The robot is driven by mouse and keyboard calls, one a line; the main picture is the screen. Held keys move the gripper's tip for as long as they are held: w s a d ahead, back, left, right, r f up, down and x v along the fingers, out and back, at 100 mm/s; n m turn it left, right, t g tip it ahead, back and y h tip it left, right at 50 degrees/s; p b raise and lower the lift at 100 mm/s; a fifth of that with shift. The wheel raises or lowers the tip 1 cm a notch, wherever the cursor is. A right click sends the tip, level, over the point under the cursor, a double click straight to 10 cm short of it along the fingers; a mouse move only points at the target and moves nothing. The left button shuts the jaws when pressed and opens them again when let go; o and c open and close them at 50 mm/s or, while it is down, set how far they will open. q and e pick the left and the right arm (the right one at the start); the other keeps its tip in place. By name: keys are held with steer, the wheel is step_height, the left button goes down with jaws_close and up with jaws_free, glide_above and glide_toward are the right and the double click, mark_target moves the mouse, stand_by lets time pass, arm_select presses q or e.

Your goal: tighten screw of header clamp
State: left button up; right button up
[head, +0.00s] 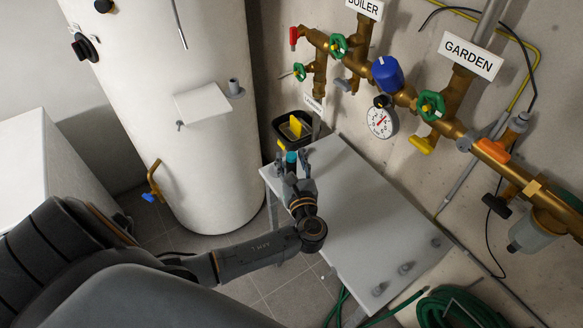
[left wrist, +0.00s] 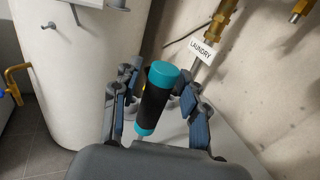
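A screwdriver-like tool with a black and teal handle (left wrist: 156,95) stands slightly tilted between the fingers of my left gripper (left wrist: 157,82). A bit of grey shaft shows below its lower teal ring; the rest is hidden behind the gripper body. In the head view, its teal end (head: 291,157) shows between the fingertips of the left gripper (head: 292,160), over the far end of the table. The brass header (head: 405,97) runs along the wall; I cannot make out the clamp's screw. My right gripper is not in view.
The grey table (head: 365,215) has small fittings (head: 406,268) at its near end. A black container with yellow things (head: 277,125) stands beyond it. A white tank (head: 185,90) stands left; a green hose (head: 455,308) lies at lower right. The table's middle is clear.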

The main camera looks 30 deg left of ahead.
arm_select(q)
jaws_close()
